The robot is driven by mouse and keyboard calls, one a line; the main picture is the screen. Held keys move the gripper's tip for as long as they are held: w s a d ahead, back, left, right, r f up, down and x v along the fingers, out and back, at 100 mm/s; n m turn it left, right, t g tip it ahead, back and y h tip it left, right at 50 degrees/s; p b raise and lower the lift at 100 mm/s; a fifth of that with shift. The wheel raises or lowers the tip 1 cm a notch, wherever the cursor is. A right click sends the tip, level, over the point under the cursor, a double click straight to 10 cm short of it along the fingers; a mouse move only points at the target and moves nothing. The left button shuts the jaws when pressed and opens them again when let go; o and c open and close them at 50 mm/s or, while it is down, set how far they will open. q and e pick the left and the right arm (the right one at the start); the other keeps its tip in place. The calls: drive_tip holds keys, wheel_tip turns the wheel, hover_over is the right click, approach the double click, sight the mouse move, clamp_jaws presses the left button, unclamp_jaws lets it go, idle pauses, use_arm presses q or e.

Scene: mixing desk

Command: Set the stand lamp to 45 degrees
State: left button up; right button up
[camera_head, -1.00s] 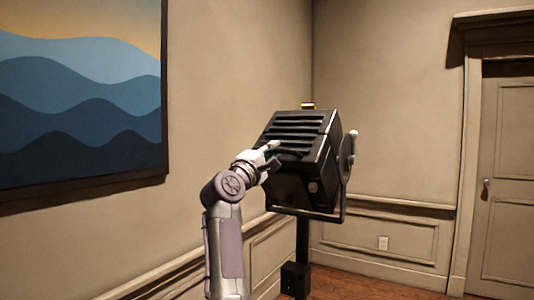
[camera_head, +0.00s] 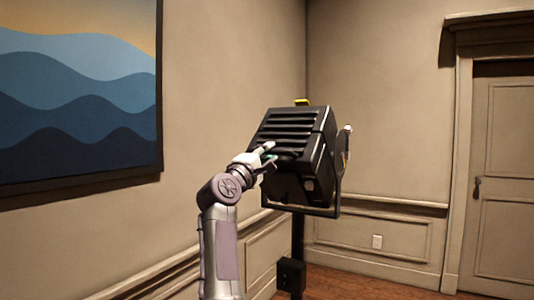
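The stand lamp (camera_head: 290,150) is a black box-shaped head with a slatted face, held in a U-shaped yoke (camera_head: 310,211) on a dark pole (camera_head: 298,235). The head is tilted, with its slatted face turned up and toward the left. The lamp's front is hidden.
A wall with a large framed wave painting (camera_head: 78,95) runs along the left. Wooden floor (camera_head: 350,283) shows below, with open room right of the lamp.

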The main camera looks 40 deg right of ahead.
drive_tip(key=shift+o, duration=0.8)
drive_tip(key=shift+d, duration=0.1)
drive_tip(key=shift+r, duration=0.1)
drive_tip(key=v, duration=1.2)
drive_tip(key=shift+w, duration=0.1)
